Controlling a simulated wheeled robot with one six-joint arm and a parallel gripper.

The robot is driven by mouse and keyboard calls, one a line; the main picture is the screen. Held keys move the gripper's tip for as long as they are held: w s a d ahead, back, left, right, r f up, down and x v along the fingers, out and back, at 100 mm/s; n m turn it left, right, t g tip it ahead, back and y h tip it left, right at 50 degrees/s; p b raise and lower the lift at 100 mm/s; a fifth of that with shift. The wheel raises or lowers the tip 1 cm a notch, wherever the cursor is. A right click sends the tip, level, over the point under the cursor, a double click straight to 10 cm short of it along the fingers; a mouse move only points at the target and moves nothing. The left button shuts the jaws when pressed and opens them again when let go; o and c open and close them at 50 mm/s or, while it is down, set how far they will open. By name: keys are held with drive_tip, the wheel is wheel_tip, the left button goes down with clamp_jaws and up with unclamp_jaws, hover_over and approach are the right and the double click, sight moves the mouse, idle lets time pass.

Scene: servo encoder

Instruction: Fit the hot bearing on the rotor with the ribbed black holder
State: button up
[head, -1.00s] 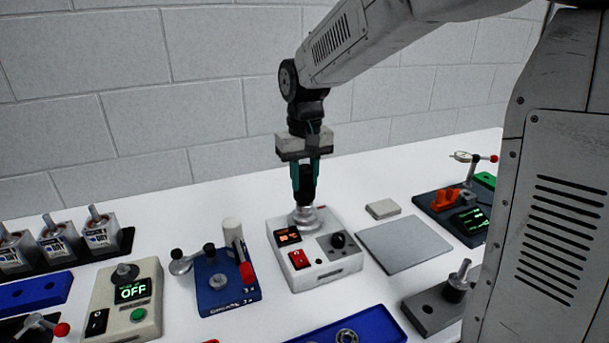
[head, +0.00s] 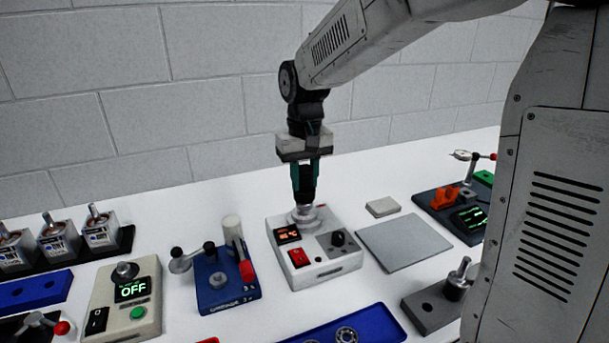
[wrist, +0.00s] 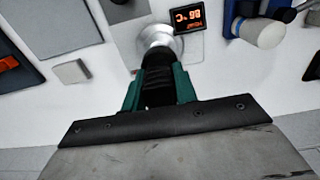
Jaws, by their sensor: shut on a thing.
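My gripper (head: 305,182) points straight down with its teal fingers shut on the ribbed black holder (wrist: 158,90). The holder's lower end is at the silver stepped post (head: 305,213) of the white heater (head: 325,262). I cannot tell whether a bearing sits there, as the holder and post hide it. The heater's display (head: 288,234) glows orange; it also shows in the wrist view (wrist: 188,18). The rotor (head: 459,279) appears to be the upright shaft in the grey block at right. A bearing (head: 346,336) lies in the blue tray (head: 375,324) at the front.
A blue grease station (head: 227,292) with a red-tipped lever stands left of the heater. Beyond it is a cream box (head: 124,303) reading OFF. A flat grey plate (head: 405,242) and small grey block (head: 382,207) lie right. A dial gauge stand (head: 445,212) is at far right.

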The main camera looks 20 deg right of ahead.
drive_tip(key=shift+f, duration=0.5)
drive_tip(key=shift+f, duration=0.2)
drive_tip(key=shift+f, duration=0.55)
drive_tip(key=shift+r, duration=0.15)
drive_tip(key=shift+r, duration=2.4)
